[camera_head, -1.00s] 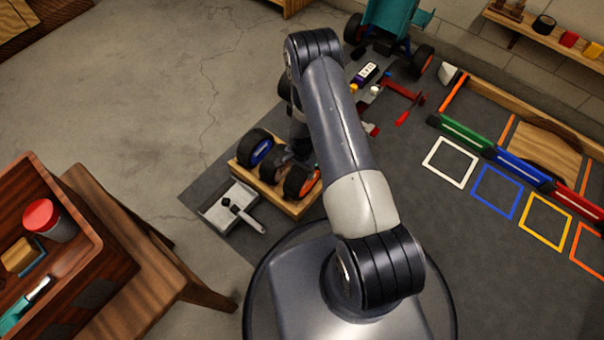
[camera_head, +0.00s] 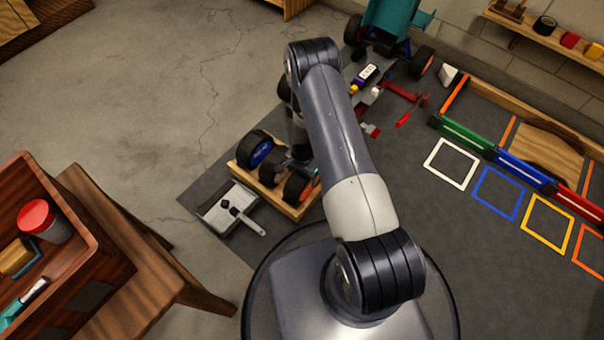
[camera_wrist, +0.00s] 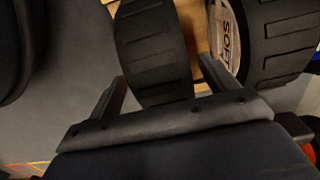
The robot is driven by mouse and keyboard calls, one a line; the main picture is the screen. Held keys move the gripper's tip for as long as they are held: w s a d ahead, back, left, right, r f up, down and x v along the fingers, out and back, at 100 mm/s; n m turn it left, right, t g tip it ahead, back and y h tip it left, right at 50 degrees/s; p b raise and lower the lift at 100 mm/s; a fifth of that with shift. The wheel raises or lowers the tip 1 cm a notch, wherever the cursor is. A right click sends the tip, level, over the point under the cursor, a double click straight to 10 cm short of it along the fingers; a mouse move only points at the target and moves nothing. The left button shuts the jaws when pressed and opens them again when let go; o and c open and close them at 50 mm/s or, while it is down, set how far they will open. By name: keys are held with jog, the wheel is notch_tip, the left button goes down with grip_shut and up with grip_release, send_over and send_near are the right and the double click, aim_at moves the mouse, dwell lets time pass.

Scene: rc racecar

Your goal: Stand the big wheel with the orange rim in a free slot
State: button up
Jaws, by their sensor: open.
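The wheel with the orange rim (camera_head: 297,188) stands at the front right of a wooden rack (camera_head: 245,180) in the head view. Only a sliver of its orange rim shows. A blue-rimmed wheel (camera_head: 257,149) stands in the rack's back left part. My gripper (camera_wrist: 162,70) is open, low over the rack. In the wrist view a black tyre (camera_wrist: 152,45) lies between its spread fingers; its rim is hidden, so I cannot tell which wheel it is. Another tyre (camera_wrist: 285,35), marked SOFT, is close to its right. My wrist partly hides the rack in the head view.
A grey tray (camera_head: 222,214) with a small tool lies in front of the rack. A teal car (camera_head: 390,22), tools and small parts are at the back. Coloured floor squares (camera_head: 450,163) are at right. A wooden table (camera_head: 105,250) stands at left.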

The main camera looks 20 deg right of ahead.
jog(key=shift+r, duration=0.1)
notch_tip(320, 180, up, 12)
jog(key=p, duration=0.4)
jog(key=shift+p, duration=0.4)
notch_tip(320, 180, down, 13)
jog(key=b, duration=0.5)
jog(key=shift+r+p, duration=0.95)
jog(key=shift+r, duration=1.3)
